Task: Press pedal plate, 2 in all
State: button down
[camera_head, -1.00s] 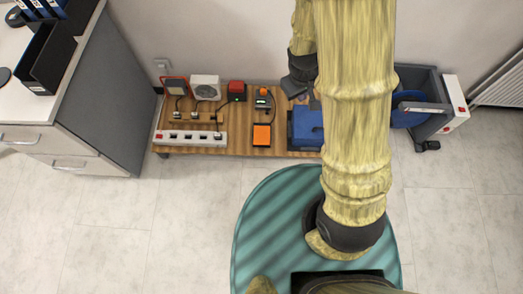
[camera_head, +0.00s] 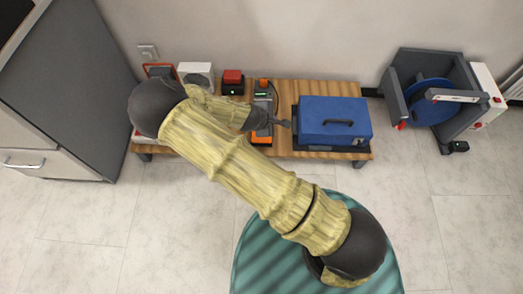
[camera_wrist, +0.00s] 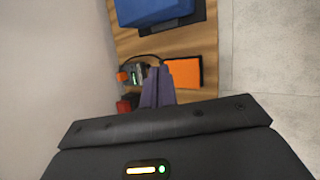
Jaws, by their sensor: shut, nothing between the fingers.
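The pedal plate looks to be the orange plate in a black frame on the low wooden bench; it shows clearly in the wrist view (camera_wrist: 184,73). In the head view only a part of the orange plate (camera_head: 262,139) shows, the rest hidden behind my wrist. My gripper (camera_head: 288,123) is shut and empty over the bench, left of the blue box. In the wrist view my gripper's fingertips (camera_wrist: 158,69) lie between the orange plate and a small device with a green display (camera_wrist: 136,75). I cannot tell whether they touch anything.
A blue lidded box (camera_head: 334,118) stands right of my gripper. A red-topped box (camera_head: 232,82) and a white unit (camera_head: 196,75) stand at the back left. A grey machine with a blue disc (camera_head: 432,100) is on the right, a grey cabinet (camera_head: 75,80) on the left.

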jog(key=w+a+f+n+t+b, duration=0.2)
jog(key=a+f+n+b, duration=0.2)
jog(key=f, duration=0.4)
jog(key=shift+a+f+n+y+b, duration=0.2)
jog(key=shift+n+y+b, duration=0.1)
jog(key=shift+b, duration=0.15)
jog(key=shift+f, duration=0.1)
jog(key=b, duration=0.7)
send_over(260, 141)
jog(key=s, duration=0.2)
notch_tip(260, 141, down, 6)
jog(key=shift+w+f+b, duration=0.15)
jog(key=shift+f+b, duration=0.3)
jog(key=shift+f, duration=0.9)
jog(key=shift+f, duration=0.1)
jog(key=shift+f, duration=0.3)
